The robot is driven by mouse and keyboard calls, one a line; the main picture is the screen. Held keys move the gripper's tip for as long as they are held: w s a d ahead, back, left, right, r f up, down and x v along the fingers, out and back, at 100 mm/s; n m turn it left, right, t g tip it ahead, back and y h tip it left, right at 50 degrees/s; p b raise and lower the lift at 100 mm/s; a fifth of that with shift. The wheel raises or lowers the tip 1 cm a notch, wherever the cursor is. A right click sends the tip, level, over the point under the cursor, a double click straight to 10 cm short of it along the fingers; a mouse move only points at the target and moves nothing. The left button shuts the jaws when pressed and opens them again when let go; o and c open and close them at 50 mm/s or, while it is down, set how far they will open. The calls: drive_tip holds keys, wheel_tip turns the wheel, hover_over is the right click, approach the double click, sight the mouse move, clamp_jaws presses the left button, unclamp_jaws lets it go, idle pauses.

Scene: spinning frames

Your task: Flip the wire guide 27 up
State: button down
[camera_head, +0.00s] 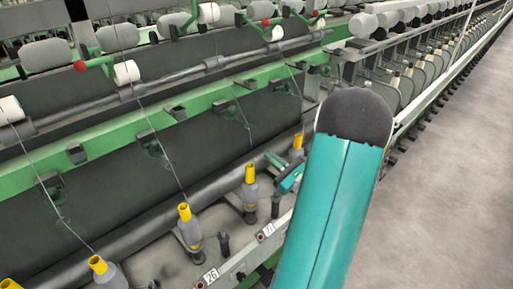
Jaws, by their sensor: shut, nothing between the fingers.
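The number 27 label (267,232) is on the front rail, below a yellow-topped bobbin (250,175). Above that bobbin, a dark bracket with a thin wire guide (224,106) hangs from the green rail; it seems to be wire guide 27. Its wire is too small to tell its tilt exactly. A thread runs from there down to the bobbin. My gripper (275,160) shows as a small teal and dark part between this bobbin and the one to its right. It is shut and empty, below and right of the guide. My teal arm hides part of it.
Neighbouring yellow-topped bobbins (184,214) and (298,142) stand close on both sides. Another wire guide (150,143) hangs to the left, above the number 26 label (210,277). Threads cross the space. The floor (440,200) at right is clear.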

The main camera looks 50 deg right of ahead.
approach(238, 115)
wheel_tip(238, 115, down, 5)
drive_tip(key=w, duration=0.2)
drive_tip(key=r, duration=0.3)
drive_tip(key=w+r, duration=0.1)
drive_tip(key=shift+a+r, duration=0.3)
drive_tip(key=shift+a, duration=0.05)
drive_tip(key=shift+r, duration=0.15)
